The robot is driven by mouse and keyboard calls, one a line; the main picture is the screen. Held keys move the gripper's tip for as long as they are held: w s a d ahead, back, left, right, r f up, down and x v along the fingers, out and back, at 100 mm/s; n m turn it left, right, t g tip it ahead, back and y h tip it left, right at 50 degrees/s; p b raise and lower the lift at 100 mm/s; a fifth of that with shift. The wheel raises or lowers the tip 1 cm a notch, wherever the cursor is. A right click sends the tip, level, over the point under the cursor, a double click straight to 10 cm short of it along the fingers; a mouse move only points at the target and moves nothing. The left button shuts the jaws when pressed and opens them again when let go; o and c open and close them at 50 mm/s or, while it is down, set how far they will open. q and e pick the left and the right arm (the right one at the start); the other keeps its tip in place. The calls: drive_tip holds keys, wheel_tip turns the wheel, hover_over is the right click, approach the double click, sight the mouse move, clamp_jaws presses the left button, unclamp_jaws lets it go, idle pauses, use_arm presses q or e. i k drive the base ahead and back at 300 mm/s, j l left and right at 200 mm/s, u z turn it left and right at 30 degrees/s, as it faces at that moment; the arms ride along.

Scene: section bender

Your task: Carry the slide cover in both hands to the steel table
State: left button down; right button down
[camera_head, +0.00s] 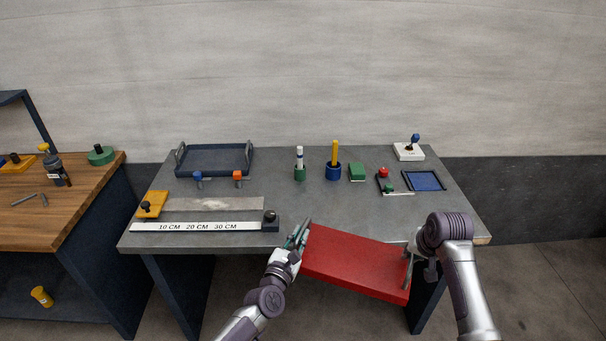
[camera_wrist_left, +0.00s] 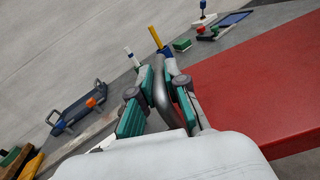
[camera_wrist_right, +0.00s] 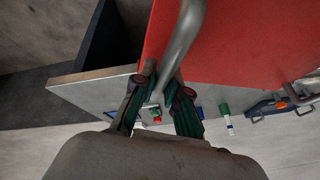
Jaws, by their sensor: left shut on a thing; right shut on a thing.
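The slide cover is a red flat panel (camera_head: 355,262) with a metal handle at each end. It hangs in front of the near edge of the grey steel table (camera_head: 325,215), tilted a little down to the right in the head view. My left gripper (camera_head: 299,235) is shut on its left handle, which also shows in the left wrist view (camera_wrist_left: 162,97). My right gripper (camera_head: 409,262) is shut on its right handle, seen in the right wrist view (camera_wrist_right: 178,50). The cover hides part of the table's front edge and legs.
The table holds a dark tray (camera_head: 213,160), a ruler strip (camera_head: 196,226), a blue cup (camera_head: 333,171), a green block (camera_head: 357,172), a blue pad (camera_head: 424,180) and a joystick box (camera_head: 409,151). The table's centre front is clear. A wooden bench (camera_head: 60,205) stands left.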

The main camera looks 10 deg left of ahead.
sight(332, 211)
drive_tip(key=i+j, duration=0.2)
drive_tip(key=i, duration=0.25)
drive_tip(key=i+j, duration=0.2)
drive_tip(key=i, duration=0.3)
